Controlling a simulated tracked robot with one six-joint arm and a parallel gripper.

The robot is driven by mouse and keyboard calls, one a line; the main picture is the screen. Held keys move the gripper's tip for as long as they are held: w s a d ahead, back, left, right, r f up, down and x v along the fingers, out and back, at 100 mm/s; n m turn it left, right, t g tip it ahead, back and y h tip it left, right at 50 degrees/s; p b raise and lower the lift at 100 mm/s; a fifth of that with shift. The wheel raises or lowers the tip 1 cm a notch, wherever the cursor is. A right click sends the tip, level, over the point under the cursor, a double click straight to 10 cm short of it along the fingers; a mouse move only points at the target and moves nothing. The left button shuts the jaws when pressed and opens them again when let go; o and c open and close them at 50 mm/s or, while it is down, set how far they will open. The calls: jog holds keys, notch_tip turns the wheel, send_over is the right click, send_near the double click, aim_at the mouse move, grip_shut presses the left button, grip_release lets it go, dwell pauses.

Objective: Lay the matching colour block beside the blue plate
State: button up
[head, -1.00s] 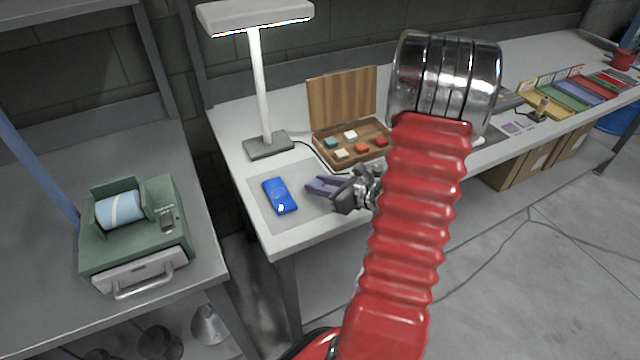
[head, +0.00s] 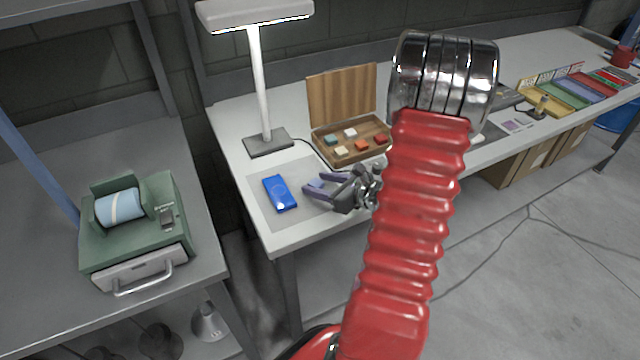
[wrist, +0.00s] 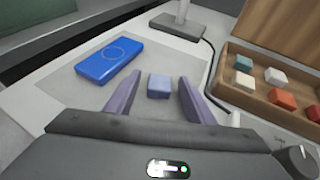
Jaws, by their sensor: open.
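The blue plate (head: 280,193) lies flat on a grey mat on the bench, left of my gripper. It also shows in the wrist view (wrist: 110,61), with a thin ring marked on top. A small grey-blue block (wrist: 159,86) sits on the mat to the right of the plate, with a clear gap between them. My gripper (head: 314,183) is open, low over the mat. In the wrist view my fingers (wrist: 156,90) stand either side of the block with gaps, not closed on it. In the head view I cannot make out the block clearly.
An open wooden box (head: 341,156) with several coloured blocks stands behind my gripper. A lamp (head: 262,90) stands at the back, its cable running toward the box. The bench's front edge is near the plate. A green machine (head: 137,232) is on another bench at left.

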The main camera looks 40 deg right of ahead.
jog(key=v, duration=1.3)
jog(key=shift+s+r, duration=0.1)
jog(key=shift+s, duration=0.3)
dwell(0.4)
